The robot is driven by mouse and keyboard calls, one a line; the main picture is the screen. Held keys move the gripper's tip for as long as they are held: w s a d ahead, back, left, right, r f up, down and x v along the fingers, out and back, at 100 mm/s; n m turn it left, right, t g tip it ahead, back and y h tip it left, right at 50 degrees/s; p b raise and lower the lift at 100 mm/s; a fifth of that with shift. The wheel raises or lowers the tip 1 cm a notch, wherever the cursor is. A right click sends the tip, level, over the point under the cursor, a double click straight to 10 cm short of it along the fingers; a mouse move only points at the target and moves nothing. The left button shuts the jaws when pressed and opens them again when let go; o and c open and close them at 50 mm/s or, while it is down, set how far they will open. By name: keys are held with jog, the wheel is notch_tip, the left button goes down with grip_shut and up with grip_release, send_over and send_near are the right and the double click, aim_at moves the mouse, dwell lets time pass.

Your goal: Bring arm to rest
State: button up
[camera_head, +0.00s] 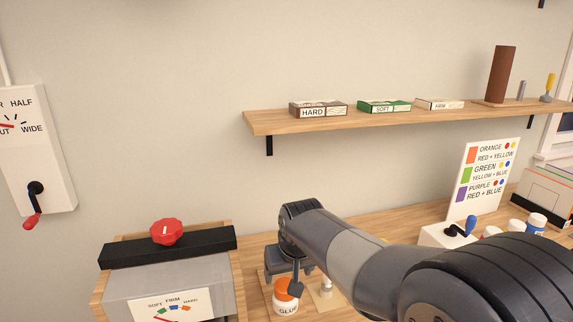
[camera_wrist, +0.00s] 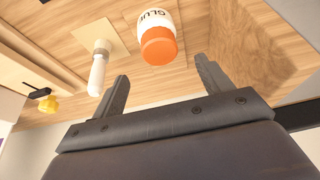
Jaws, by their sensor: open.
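My arm reaches in from the lower right of the head view. My gripper (camera_head: 284,278) points down over the worktop beside the dark-and-wood box. In the wrist view my gripper (camera_wrist: 162,68) has its two fingers spread, with nothing held between them. The glue bottle (camera_head: 285,302), white with an orange cap, stands right by the gripper in the head view, partly hidden by it. In the wrist view the glue bottle (camera_wrist: 158,40) lies just beyond the fingertips and looks apart from them.
A white-handled item (camera_wrist: 97,70) on a wooden pad stands beside the glue. The box with a red knob (camera_head: 166,232) is at left. A crank box (camera_head: 447,237), a colour chart (camera_head: 484,180) and jars are at right. A wall shelf (camera_head: 390,117) carries small boxes above.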

aim_at(285, 283)
jog(key=x, duration=0.6)
jog(key=shift+f, duration=0.1)
jog(key=shift+w+r+p, duration=0.1)
jog(key=shift+r+p, duration=0.2)
jog(key=shift+r, duration=0.3)
